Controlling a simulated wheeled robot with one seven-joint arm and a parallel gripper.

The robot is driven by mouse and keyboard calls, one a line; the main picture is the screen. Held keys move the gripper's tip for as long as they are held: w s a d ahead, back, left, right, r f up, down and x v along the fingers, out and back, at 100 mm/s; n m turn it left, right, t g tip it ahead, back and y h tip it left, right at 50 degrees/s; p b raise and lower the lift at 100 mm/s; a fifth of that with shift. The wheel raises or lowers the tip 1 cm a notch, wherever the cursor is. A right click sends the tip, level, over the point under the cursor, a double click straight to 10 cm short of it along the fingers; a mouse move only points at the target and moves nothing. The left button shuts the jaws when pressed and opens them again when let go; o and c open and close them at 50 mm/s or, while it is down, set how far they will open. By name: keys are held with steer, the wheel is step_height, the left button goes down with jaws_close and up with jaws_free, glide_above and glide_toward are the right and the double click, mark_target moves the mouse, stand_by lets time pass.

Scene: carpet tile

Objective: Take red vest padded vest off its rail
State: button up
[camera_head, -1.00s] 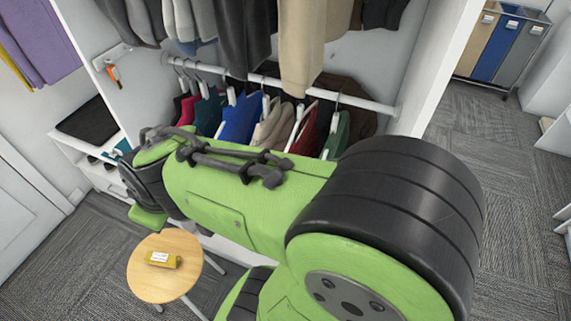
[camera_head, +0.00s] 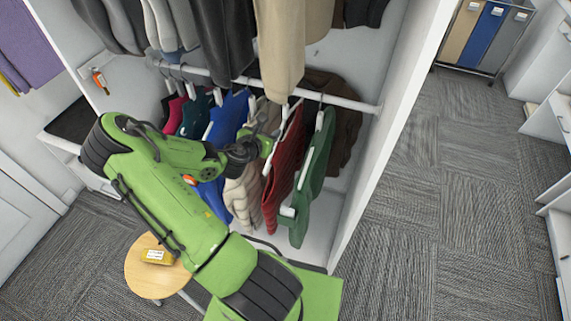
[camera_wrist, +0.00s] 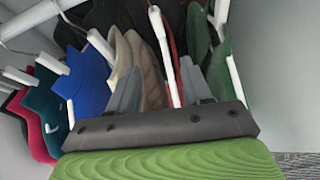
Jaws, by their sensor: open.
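The red padded vest (camera_head: 285,165) hangs on a white hanger from the lower rail (camera_head: 330,97), between a beige padded garment (camera_head: 240,192) and a green one (camera_head: 313,185). My gripper (camera_head: 266,145) is at the upper left side of the red vest in the head view. In the wrist view my gripper (camera_wrist: 165,92) is open, with a grey finger on each side. A white hanger (camera_wrist: 187,78) and a thin strip of the red vest (camera_wrist: 173,68) show between the fingers, farther in. Most of the vest is hidden there, and I cannot tell whether anything touches.
Blue (camera_head: 228,115), teal and pink garments hang to the left on the same rail. Trousers and tops (camera_head: 225,35) hang above. A white side panel (camera_head: 385,140) bounds the closet at right. A round wooden stool (camera_head: 140,278) holds a yellow item (camera_head: 158,257).

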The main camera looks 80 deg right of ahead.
mark_target(284, 116)
steer(key=shift+n, duration=0.7)
steer(key=x, duration=1.6)
steer(key=shift+s+d+b, duration=0.1)
steer(key=shift+d+b, duration=0.25)
steer(key=shift+a+r, duration=0.1)
steer(key=shift+r, duration=0.05)
steer(key=shift+c, duration=1)
jaws_close()
